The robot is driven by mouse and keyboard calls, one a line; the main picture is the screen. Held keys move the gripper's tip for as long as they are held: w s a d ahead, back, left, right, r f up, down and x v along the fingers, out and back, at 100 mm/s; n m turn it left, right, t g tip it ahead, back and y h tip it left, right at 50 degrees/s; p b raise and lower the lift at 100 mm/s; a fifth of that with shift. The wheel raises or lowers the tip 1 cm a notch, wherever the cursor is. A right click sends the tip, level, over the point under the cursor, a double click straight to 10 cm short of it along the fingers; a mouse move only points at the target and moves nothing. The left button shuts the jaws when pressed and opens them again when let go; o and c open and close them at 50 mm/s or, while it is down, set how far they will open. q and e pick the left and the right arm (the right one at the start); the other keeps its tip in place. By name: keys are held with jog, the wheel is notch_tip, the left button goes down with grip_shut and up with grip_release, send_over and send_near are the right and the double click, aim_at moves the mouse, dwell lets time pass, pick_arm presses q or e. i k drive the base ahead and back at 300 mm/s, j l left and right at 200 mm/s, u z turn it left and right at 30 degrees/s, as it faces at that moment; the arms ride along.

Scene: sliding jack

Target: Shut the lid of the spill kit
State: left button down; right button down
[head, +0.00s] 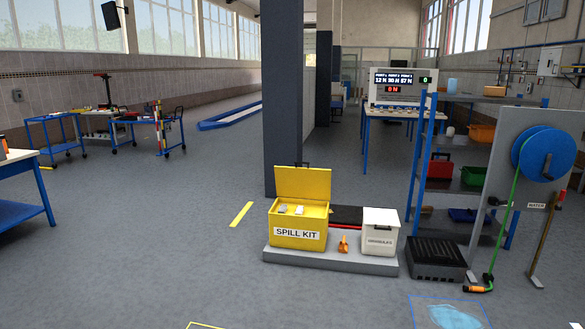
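The spill kit (297,236) is a yellow box with a "SPILL KIT" label, standing on a low grey platform right of the picture's middle. Its yellow lid (303,183) is open and stands up at the back, with a dark handle at its top edge. Pale items (291,210) show inside the box. Neither of my grippers is in view.
On the platform (330,264), a white "GRANULES" bin (379,232) and a small orange object (343,243) stand right of the kit. A dark column (283,100) rises behind. A black crate (437,259) and blue puddle (455,316) lie right.

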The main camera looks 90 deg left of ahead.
aim_at(307, 183)
jog(key=u, duration=2.55)
jog(key=i+u, duration=0.1)
jog(key=u, duration=0.15)
jog(key=i+j+u, duration=0.25)
jog(key=i, duration=0.85)
jog(key=i+u, duration=0.2)
jog(key=i, duration=1.7)
jog(key=i+j+z, duration=0.15)
jog(key=i, duration=0.7)
jog(key=i+j+z, duration=0.1)
jog(key=i+z, duration=0.3)
jog(key=i+j+z, duration=0.25)
jog(key=z, duration=0.15)
jog(key=i+j+z, duration=0.45)
jog(key=l, duration=0.1)
